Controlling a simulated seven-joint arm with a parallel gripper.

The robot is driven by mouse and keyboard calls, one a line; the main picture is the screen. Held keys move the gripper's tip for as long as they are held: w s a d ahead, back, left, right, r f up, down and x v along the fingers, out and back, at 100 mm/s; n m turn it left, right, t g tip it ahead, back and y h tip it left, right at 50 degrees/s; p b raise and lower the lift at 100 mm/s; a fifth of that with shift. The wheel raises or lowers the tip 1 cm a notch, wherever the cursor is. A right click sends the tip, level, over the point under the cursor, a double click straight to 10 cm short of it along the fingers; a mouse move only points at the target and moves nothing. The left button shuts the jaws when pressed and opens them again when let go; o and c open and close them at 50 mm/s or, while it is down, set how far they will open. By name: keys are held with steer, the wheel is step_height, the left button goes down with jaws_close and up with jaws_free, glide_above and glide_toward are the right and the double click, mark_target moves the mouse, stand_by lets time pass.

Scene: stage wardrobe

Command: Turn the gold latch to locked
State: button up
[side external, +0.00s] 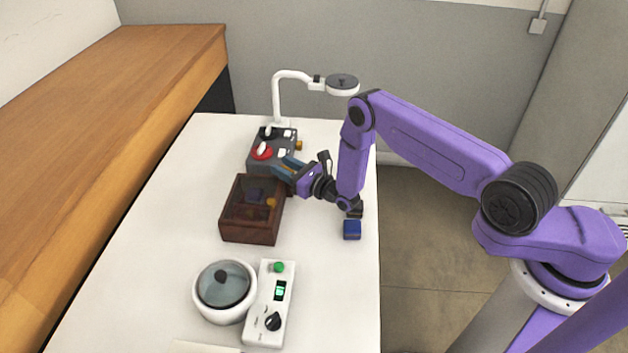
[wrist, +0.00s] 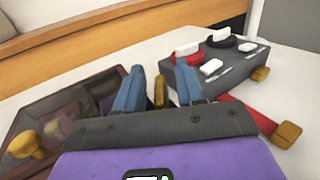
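My gripper (wrist: 158,84) is open, with its two blue fingers apart. A small upright gold piece, likely the gold latch (wrist: 159,92), shows between them, with a gap on each side. Its base is hidden by my gripper, so I cannot tell how it is turned or what it is fixed to. In the side view my gripper (side external: 284,165) is at the far right corner of a dark wooden box (side external: 250,232), low and close to a grey control box (side external: 263,158); the latch is hidden there.
The wooden box has a see-through top and a gold knob (wrist: 30,145). The grey box carries red and black switches and a gold knob (wrist: 261,74). A red bar with a gold end (wrist: 287,134) lies close right. A blue block (side external: 352,230), white pot (side external: 224,312) and control panel (side external: 268,315) stand nearer.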

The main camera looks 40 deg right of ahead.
steer(key=v, duration=1.6)
steer(key=shift+s, duration=0.15)
